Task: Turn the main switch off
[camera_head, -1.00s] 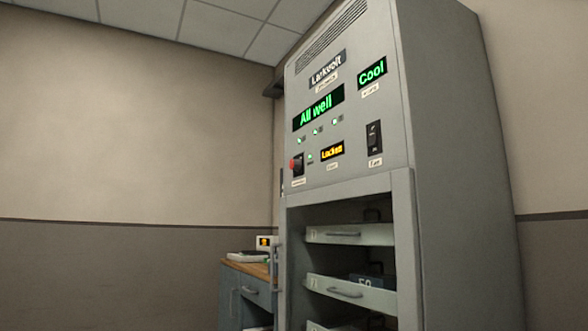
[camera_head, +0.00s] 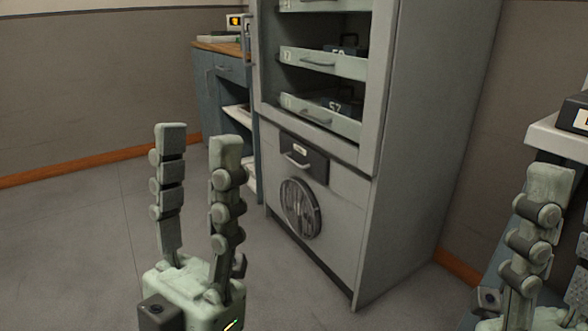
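The main switch is not in the current head view. The upper control panel of the grey cabinet (camera_head: 425,130) is above the frame, so the state of its switches is hidden now. My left gripper (camera_head: 198,140) points up in front of the cabinet, left of the lower fan grille in the picture. Its two fingers are apart with nothing between them. My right gripper (camera_head: 567,190) is at the right edge, partly cut off. Its fingers show a gap and hold nothing visible.
The cabinet has pull-out trays (camera_head: 322,62), a small dark drawer (camera_head: 303,158) and a round fan grille (camera_head: 300,208). A blue bench with a wooden top (camera_head: 222,47) stands behind left. A pale surface (camera_head: 560,138) is at the right. Floor at left is clear.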

